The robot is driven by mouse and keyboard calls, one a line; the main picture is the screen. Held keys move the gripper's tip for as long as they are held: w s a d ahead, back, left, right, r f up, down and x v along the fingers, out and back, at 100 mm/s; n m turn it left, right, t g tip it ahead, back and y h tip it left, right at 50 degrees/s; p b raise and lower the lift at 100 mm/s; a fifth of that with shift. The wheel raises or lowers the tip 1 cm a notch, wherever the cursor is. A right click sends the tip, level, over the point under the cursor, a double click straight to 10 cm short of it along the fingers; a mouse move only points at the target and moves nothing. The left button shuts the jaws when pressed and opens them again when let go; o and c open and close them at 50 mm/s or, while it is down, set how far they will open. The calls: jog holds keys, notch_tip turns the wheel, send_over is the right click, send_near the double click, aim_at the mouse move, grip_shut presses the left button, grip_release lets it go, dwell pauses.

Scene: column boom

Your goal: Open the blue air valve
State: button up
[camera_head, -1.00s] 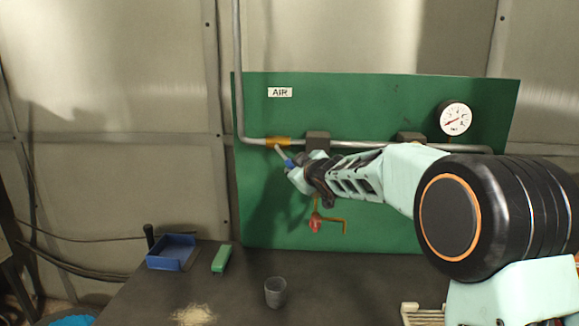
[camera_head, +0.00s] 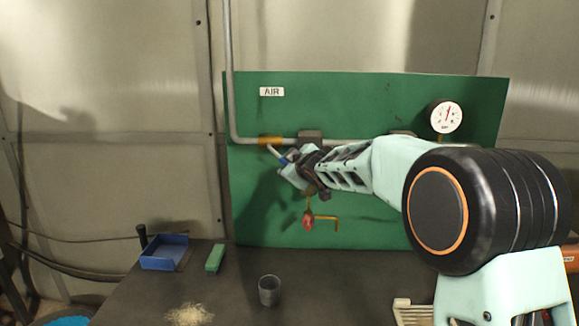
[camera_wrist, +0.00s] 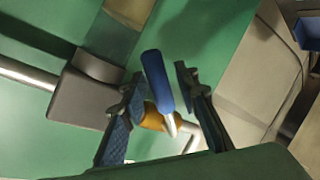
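The air valve is a brass body (camera_head: 270,140) on the grey pipe under the AIR label. Its blue-sleeved lever (camera_head: 284,160) slants down and right from the body, at an angle to the pipe. In the wrist view the blue handle (camera_wrist: 156,78) stands between the two fingers of my gripper (camera_wrist: 160,82), with the brass body (camera_wrist: 152,118) behind. The fingers are apart, with narrow gaps seeming to show beside the handle; contact is not clear. In the head view my gripper (camera_head: 289,166) is at the lever's end and partly hides it.
A pressure gauge (camera_head: 445,117) is on the green panel (camera_head: 360,100), its needle near upright. A red valve handle (camera_head: 308,221) hangs below my gripper. A pipe clamp (camera_wrist: 85,95) is close to the left finger. A blue bin (camera_head: 160,254), green block (camera_head: 215,257) and grey cup (camera_head: 269,290) stand on the table.

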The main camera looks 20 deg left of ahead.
dwell(0.3)
jog(key=v, duration=0.8)
dwell(0.3)
